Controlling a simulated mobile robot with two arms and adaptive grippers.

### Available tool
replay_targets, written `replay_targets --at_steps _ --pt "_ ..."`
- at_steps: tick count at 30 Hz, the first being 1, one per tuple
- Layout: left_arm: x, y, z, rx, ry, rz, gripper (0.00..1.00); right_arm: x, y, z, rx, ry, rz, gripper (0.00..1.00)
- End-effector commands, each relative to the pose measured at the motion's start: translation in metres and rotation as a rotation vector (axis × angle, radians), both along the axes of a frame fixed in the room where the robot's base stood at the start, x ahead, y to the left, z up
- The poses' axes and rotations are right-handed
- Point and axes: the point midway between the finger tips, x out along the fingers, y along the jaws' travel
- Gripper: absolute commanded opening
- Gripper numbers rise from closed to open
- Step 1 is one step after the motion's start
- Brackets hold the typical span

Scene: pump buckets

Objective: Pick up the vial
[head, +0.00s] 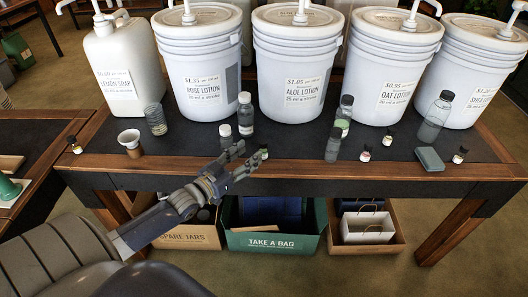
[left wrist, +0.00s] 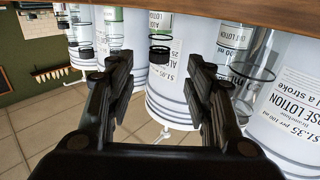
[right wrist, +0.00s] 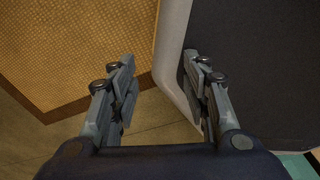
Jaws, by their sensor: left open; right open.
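One vial (head: 264,152) is just beyond my left gripper's fingertips, near the front of the aloe lotion bucket, and is partly hidden. My left gripper (head: 250,153) is open at the table's front edge. In the left wrist view, a dark-capped container (left wrist: 159,50) shows inverted beyond the open fingers. My right gripper (right wrist: 158,75) is open and empty.
White pump buckets, including the aloe lotion bucket (head: 293,80), line the table's back. Bottles (head: 245,112) stand left of the near vial, and more bottles (head: 334,145) to its right. A teal block (head: 429,160) lies at the right. A green crate (head: 268,241) is below.

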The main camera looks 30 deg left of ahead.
Motion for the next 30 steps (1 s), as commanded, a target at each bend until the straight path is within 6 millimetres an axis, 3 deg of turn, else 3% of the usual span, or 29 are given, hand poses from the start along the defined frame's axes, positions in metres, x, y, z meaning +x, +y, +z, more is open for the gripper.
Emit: replay_targets --at_steps 3,11,21,30 --pt "0.013 -0.002 0.000 0.000 0.000 0.001 0.48 0.000 0.000 -0.001 0.000 0.000 0.001 0.43" --pt "0.025 -0.003 0.000 0.000 0.000 0.001 0.48 0.015 -0.001 0.001 0.000 -0.023 0.002 0.43" --pt "0.063 -0.009 0.001 -0.001 0.001 0.001 0.48 0.017 -0.001 0.002 0.000 -0.026 0.003 0.43" --pt "0.072 -0.011 0.000 0.000 0.003 0.000 0.48 0.012 -0.001 0.001 0.000 -0.018 0.003 0.43"
